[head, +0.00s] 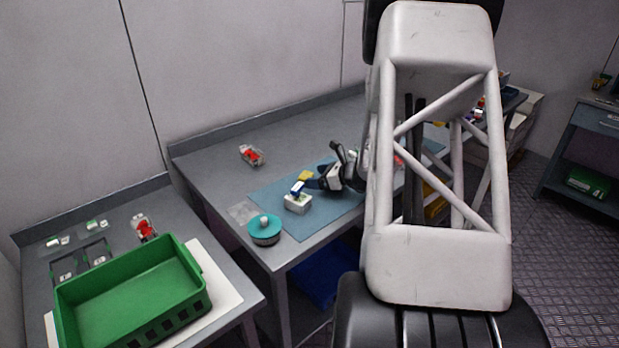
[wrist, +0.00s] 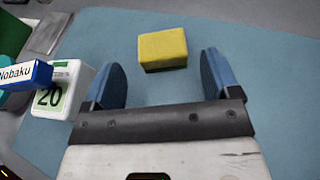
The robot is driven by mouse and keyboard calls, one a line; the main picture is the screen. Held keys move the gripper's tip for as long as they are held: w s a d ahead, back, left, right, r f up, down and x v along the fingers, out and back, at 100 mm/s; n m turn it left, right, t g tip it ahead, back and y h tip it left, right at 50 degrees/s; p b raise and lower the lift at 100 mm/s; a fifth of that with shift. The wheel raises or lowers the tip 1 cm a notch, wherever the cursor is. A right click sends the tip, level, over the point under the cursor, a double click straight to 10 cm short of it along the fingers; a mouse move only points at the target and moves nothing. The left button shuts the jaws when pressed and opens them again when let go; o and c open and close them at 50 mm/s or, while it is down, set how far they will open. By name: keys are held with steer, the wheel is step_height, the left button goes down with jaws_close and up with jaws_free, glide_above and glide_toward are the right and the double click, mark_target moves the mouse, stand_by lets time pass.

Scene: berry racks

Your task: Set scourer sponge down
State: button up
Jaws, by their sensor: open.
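The scourer sponge (wrist: 163,49) is a yellow block lying on the blue mat (wrist: 130,25). In the wrist view it sits just beyond my gripper (wrist: 160,75), roughly centred between the two blue fingers and not touching either. The fingers are spread wide and hold nothing. In the head view the sponge (head: 305,175) shows as a small yellow patch beside my gripper (head: 314,182). The sponge's underside is hidden.
A white box (wrist: 62,90) marked 20, with a blue Nobaku block (wrist: 25,76) on it, stands close left of my gripper. A teal round container (head: 264,232) is at the mat's near corner. A green crate (head: 135,290) stands on the left table.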

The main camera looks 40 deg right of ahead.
steer(key=shift+v, duration=3.75)
steer(key=shift+w+r, duration=0.1)
steer(key=shift+r, duration=0.05)
